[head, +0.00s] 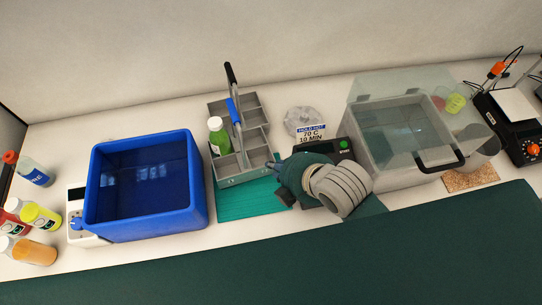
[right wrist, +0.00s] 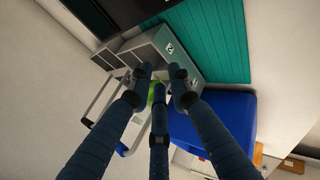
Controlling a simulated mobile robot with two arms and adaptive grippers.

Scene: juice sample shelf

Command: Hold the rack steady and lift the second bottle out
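A grey rack (head: 243,178) with compartments and a tall dark handle with a blue grip stands on a teal mat. My left gripper is not in view.
A blue water tub (head: 200,180) stands left of the rack, with several bottles (head: 40,218) farther left. Behind my right arm are a "70 C 10 min" sign (head: 311,132) and a clear-lidded bath (head: 385,140). The teal mat (head: 245,205) is clear in front of the rack.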

